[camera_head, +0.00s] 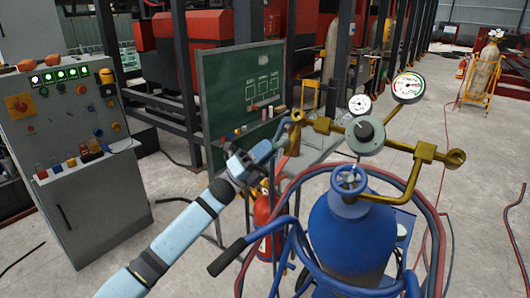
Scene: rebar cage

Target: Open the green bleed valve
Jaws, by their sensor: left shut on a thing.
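My left gripper (281,134) reaches in from the lower left and is shut at the left end of the brass regulator fitting (320,126). The part between its fingers is small and mostly hidden, and I cannot make out a green valve there. The brass fitting carries two round white gauges (408,87) and a grey round knob (365,134). It stands above a blue gas cylinder (350,240) with a blue handwheel (349,179) on top. My right gripper is not in view.
Red and blue hoses (441,225) loop around the cylinder and its cart, whose black handle (227,257) juts left. A red extinguisher (268,222) and a green chalkboard (222,92) stand behind my arm. A grey control cabinet (85,185) is at left. Floor at right is mostly clear.

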